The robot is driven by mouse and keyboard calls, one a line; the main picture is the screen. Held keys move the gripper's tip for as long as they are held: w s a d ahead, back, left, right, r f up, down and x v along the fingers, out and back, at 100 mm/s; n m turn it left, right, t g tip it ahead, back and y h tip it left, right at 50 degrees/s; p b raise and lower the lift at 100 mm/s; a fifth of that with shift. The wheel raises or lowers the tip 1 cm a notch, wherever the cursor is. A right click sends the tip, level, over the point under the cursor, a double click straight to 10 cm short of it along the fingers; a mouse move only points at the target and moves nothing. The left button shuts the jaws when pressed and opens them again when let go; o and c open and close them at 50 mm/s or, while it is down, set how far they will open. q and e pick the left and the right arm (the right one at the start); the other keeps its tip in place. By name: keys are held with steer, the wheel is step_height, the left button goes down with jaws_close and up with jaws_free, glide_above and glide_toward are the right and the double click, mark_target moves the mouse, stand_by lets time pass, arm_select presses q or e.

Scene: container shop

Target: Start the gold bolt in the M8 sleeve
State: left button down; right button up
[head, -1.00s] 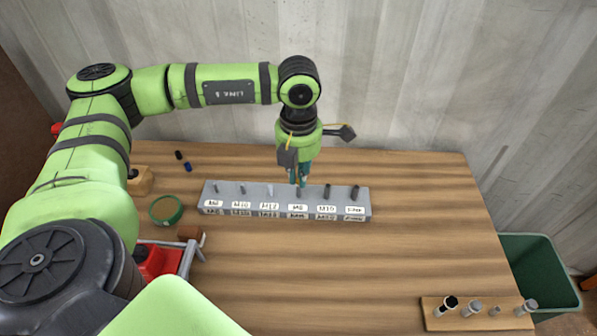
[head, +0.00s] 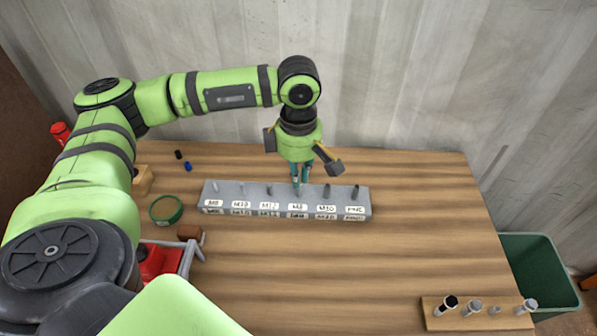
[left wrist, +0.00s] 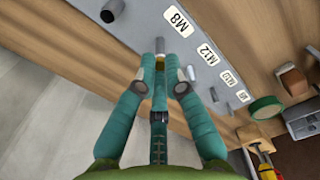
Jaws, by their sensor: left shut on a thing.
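My left gripper (head: 299,190) points down at the grey labelled bar (head: 342,198) on the table. In the left wrist view its teal fingers (left wrist: 153,88) close around a small gold bolt (left wrist: 160,63). A silver sleeve (left wrist: 160,46) stands on the bar just beyond the bolt, in line with it, by the label reading M8 (left wrist: 178,20). Whether the bolt touches or enters this sleeve I cannot tell. In the head view the fingertips hide the bolt and most of the sleeve. My right gripper is not in view.
A green round container (head: 166,210) and a red object (head: 155,260) are at left. A wooden block (head: 435,321) with several fittings is front right. A green bin (head: 545,290) stands beyond the table.

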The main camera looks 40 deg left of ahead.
arm_select(q)
steer(key=m, duration=0.7)
steer(key=shift+f, duration=0.1)
steer(key=c, duration=1.6)
jaws_free()
steer(key=shift+m, duration=0.6)
steer(key=o, duration=0.4)
steer(key=shift+c, duration=0.2)
steer(key=shift+r+p, duration=1.75)
steer(key=shift+r, duration=1.35)
steer(key=shift+f, duration=0.1)
